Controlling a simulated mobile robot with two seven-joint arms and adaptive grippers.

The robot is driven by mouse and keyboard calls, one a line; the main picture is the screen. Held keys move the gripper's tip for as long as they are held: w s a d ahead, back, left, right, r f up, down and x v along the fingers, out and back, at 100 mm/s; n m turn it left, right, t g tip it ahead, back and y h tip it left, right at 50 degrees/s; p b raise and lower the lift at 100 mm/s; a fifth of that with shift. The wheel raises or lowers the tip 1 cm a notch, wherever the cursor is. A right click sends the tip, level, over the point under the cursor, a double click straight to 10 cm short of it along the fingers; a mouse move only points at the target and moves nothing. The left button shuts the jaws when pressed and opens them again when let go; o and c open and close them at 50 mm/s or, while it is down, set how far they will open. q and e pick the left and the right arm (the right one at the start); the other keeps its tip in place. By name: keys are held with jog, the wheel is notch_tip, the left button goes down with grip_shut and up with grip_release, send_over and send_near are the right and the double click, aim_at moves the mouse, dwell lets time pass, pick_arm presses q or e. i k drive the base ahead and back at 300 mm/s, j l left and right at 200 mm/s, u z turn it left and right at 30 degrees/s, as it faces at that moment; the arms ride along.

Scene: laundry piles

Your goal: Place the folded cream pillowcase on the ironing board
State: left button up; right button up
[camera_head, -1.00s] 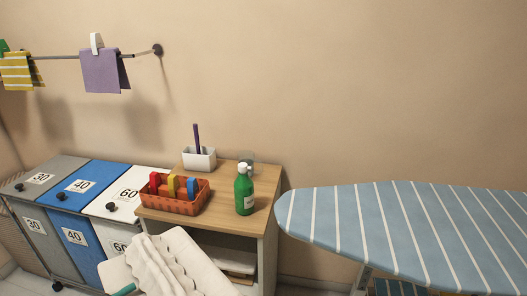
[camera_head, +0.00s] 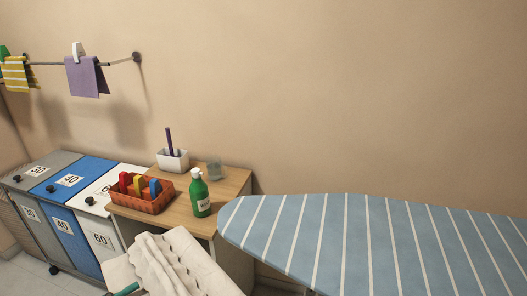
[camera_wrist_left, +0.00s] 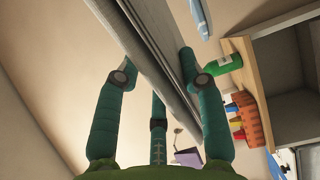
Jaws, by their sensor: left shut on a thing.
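The folded cream pillowcase (camera_head: 168,262) is at the bottom of the head view, a pale thick bundle with wavy folds. My left gripper (camera_wrist_left: 157,72) is shut on it; the teal fingers press both sides of the pale cloth (camera_wrist_left: 158,45) in the left wrist view. In the head view only a bit of a teal finger (camera_head: 127,289) shows at the cloth's lower left. The pillowcase is held in front of the wooden cabinet, left of the ironing board (camera_head: 335,245). The board is blue with white stripes and its visible top is bare. My right gripper is not in view.
The wooden cabinet (camera_head: 232,182) bears a green bottle (camera_head: 199,194), an orange basket (camera_head: 143,194), a white pen pot (camera_head: 172,160) and a clear glass (camera_head: 214,170). Numbered bins (camera_head: 70,182) stand left. A wall rail (camera_head: 119,62) holds cloths.

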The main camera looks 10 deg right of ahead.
aim_at(450, 261)
jog(key=l, duration=0.4)
jog(key=k+l+u, duration=0.1)
jog(key=l, duration=0.3)
jog(key=k+l, duration=0.1)
jog(key=l, duration=0.3)
jog(key=k+l+u, duration=0.15)
jog(key=l, duration=0.65)
jog(key=k+l+u, duration=0.1)
jog(key=l, duration=0.25)
jog(key=k+l, duration=0.15)
jog(key=l, duration=0.25)
jog(key=k+l+u, duration=0.1)
jog(key=l, duration=0.25)
